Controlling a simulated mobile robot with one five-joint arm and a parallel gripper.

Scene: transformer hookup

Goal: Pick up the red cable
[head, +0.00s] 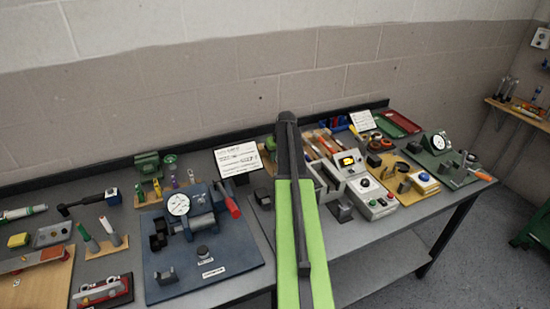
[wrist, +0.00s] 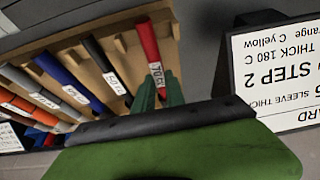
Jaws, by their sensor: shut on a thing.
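The red cable (wrist: 147,42) is a red rod with a white printed label near its lower end. It lies at the right end of a wooden rack (wrist: 122,50) in the wrist view. My gripper (wrist: 158,90) has its green fingers closed around the labelled end of the red cable. The cable's far part still lies against the rack. In the head view my green and black arm reaches over the bench and hides the gripper and the red cable.
Black, blue, orange and grey rods (wrist: 48,78) lie beside the red one in the rack. A printed step card (wrist: 280,75) stands close on the right; it also shows in the head view (head: 238,158). A blue board with a dial gauge (head: 205,270) and a grey control box (head: 372,196) flank my arm.

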